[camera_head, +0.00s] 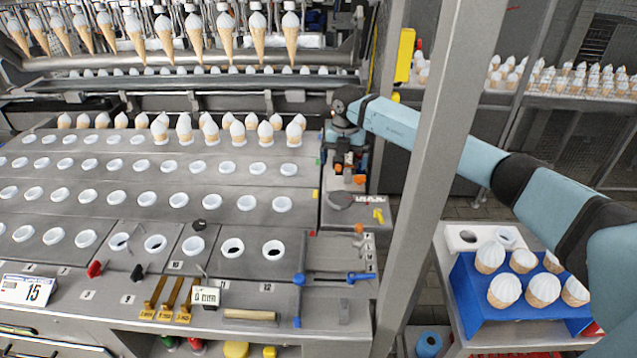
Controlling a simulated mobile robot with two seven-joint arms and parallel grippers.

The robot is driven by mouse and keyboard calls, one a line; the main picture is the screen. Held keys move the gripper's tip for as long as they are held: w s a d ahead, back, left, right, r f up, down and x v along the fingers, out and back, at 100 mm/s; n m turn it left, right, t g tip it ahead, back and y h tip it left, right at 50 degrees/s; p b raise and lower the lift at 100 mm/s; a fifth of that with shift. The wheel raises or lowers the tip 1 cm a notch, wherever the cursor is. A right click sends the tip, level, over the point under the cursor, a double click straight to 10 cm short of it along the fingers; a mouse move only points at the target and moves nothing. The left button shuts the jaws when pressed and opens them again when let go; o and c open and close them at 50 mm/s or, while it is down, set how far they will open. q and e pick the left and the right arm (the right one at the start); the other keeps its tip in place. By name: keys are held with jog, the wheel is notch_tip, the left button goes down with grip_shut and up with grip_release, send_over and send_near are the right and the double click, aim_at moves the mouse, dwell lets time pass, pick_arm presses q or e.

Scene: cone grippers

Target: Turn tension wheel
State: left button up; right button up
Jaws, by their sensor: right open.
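My right arm reaches in from the right, passing behind the grey upright post. My right gripper (347,165) points down over the small mechanism at the right end of the cone machine; it is small here, open, with nothing visible between its fingers. Just below it lies a dark grey round wheel-like part (339,200), which may be the tension wheel. The wheel looks apart from the fingers, but their exact gap is hard to tell. A small black knob (199,225) stands further left on the plates. My left gripper is out of view.
The grey post (440,150) stands close to my right arm. Rows of white cups fill the machine plates (130,180), with cones hanging behind. A blue cone tray (470,305) is at right.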

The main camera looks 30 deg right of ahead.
aim_at(341, 197)
jog(key=f+p, duration=0.1)
jog(key=f, duration=0.5)
jog(key=f+p, duration=0.1)
jog(key=f, duration=0.4)
jog(key=shift+w+f, duration=0.2)
jog(key=shift+f, duration=1.05)
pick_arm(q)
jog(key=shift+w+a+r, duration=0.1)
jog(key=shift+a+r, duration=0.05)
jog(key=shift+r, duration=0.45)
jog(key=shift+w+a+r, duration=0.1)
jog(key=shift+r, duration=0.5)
pick_arm(e)
jog(key=c, duration=0.8)
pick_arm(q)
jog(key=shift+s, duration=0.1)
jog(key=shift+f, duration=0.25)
